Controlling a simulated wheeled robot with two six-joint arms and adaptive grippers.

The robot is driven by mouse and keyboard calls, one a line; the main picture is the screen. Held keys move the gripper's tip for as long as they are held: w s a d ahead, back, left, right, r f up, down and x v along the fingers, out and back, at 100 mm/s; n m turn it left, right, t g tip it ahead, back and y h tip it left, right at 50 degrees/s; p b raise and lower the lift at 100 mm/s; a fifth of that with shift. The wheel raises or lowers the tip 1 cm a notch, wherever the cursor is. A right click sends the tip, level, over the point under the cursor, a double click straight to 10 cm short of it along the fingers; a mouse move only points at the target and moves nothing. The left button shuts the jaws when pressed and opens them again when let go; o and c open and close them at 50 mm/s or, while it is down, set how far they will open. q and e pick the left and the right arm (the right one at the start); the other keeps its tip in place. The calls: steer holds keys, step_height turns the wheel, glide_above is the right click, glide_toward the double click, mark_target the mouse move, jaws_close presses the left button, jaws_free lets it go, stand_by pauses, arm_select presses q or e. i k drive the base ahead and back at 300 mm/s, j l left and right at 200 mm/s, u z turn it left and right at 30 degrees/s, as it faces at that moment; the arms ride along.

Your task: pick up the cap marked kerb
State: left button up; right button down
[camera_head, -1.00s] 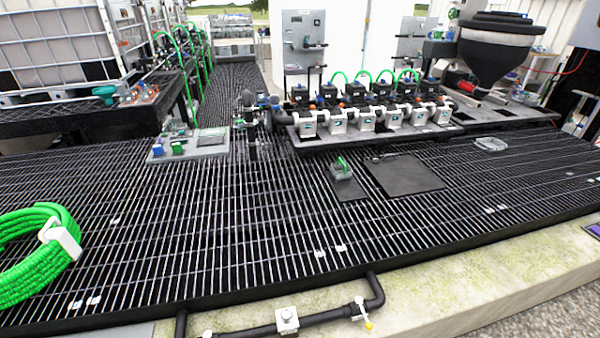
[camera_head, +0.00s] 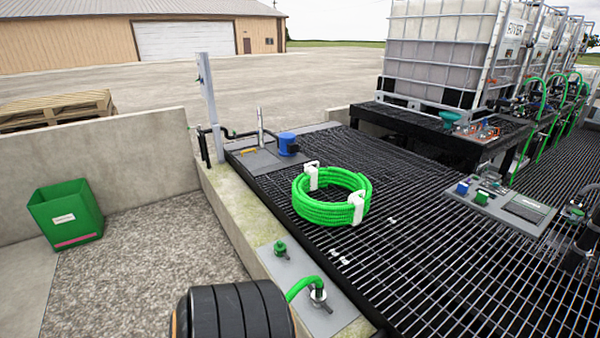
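No marking that reads "kerb" is legible in view. A small green cap-like fitting (camera_head: 280,248) stands on a grey plate (camera_head: 293,267) on the concrete kerb, at the lower middle. I cannot tell whether it is the named cap. Near it on the same plate is a metal fitting (camera_head: 319,295) with a green hose running into it. Neither of my grippers is in view.
A coiled green hose (camera_head: 330,213) with white clips lies on the black grating (camera_head: 430,255). A black ribbed round object (camera_head: 235,312) is at the bottom. A green bin (camera_head: 66,215) stands on gravel at left. A blue device (camera_head: 288,143) sits beyond the coil.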

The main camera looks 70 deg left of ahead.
mark_target(280, 246)
steer(key=u, duration=2.4)
steer(key=z, duration=0.25)
steer(key=i+j+z, duration=0.25)
steer(key=j+z, duration=0.25)
steer(key=i+j+z, duration=0.25)
steer(key=j, duration=0.2)
steer(key=j+z, duration=0.25)
steer(key=i+j, duration=0.15)
steer(key=j, duration=0.7)
steer(key=i+j+z, duration=0.15)
steer(key=j, duration=0.75)
steer(key=i+j, duration=0.15)
steer(key=j, duration=0.7)
steer(key=i+j+z, duration=0.1)
steer(key=j, duration=0.8)
steer(key=i+j+z, duration=0.1)
steer(key=j, duration=0.8)
